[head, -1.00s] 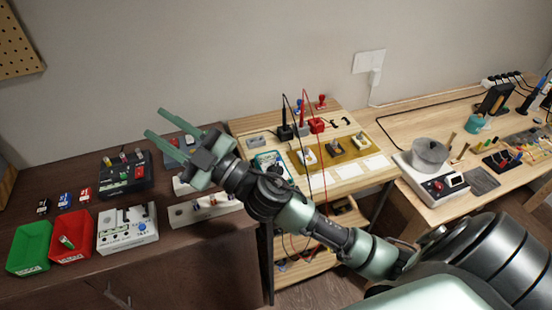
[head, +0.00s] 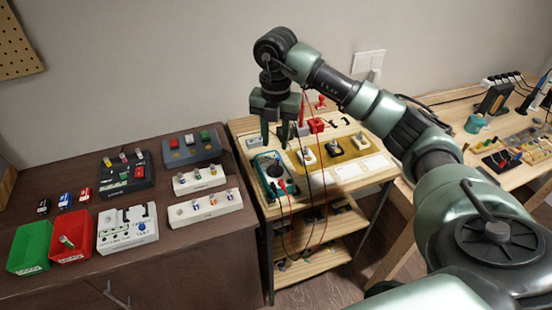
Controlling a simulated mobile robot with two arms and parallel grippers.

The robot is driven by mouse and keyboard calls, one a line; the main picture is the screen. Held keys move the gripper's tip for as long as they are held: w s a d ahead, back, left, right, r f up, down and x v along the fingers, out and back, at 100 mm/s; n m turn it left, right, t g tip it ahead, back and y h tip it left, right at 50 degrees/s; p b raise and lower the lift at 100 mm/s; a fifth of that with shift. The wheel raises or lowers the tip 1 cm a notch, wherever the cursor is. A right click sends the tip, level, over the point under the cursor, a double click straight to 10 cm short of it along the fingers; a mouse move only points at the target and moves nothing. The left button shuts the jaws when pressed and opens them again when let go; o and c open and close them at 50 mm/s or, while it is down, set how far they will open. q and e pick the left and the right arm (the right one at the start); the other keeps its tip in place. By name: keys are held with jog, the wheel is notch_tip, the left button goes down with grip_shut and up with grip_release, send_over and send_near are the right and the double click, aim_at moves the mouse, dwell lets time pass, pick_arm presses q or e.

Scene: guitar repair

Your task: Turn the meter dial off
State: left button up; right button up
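The meter (head: 262,177) is a teal-edged device lying at the left front of the small wooden cart top, with a dark round dial on its face. Red and black leads run at its lower end. My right gripper (head: 274,144) points down above the far part of the meter, its two fingers apart with nothing between them. It appears to be above the dial and not touching it. The dial's exact setting is too small to read. My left gripper is not in view.
Red and black leads hang over the cart (head: 375,183). Several small switches stand on a yellow mat (head: 322,163) right of the meter. A dark cabinet (head: 180,245) at left bears white boards and a red bin (head: 72,247). A wall stands behind.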

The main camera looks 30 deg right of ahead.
aim_at(276, 164)
jog(key=shift+d+f, duration=0.2)
jog(key=shift+f, duration=0.1)
notch_tip(276, 164, down, 7)
jog(key=shift+a+f+p, duration=0.1)
jog(key=shift+a+p, duration=0.05)
jog(key=shift+p, duration=0.65)
grip_shut()
